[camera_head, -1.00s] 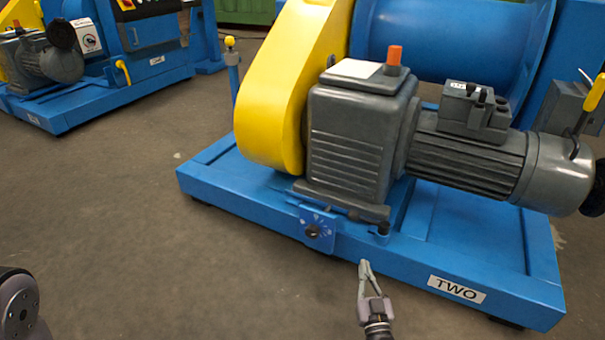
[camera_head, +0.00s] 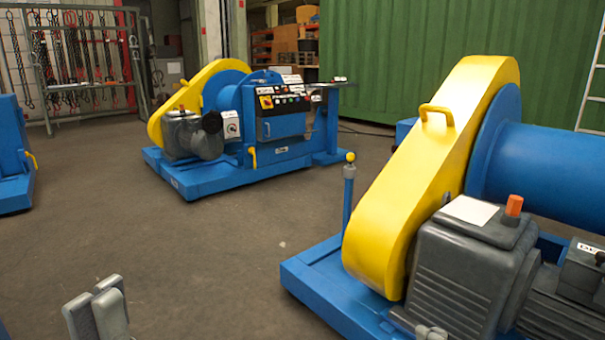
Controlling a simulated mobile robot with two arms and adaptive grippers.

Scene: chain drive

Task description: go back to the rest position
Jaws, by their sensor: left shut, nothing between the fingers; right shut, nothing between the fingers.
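My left gripper (camera_head: 97,312) shows at the bottom left edge of the head view. Its grey fingers point up, close together and empty, above the bare floor. The rest of that arm is cut off by the frame. The nearest machine stands at the right, with a yellow chain guard (camera_head: 430,170), a blue drum (camera_head: 550,170) and a grey gearbox (camera_head: 465,270) with an orange cap (camera_head: 514,206). My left gripper is well clear of this machine.
A second blue machine (camera_head: 225,178) with a control panel stands farther back. Part of another blue machine (camera_head: 12,165) shows at the left edge. A thin blue post (camera_head: 348,195) with a yellow knob rises near the chain guard. A green container wall (camera_head: 420,65) closes the back. The floor (camera_head: 200,245) between is clear.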

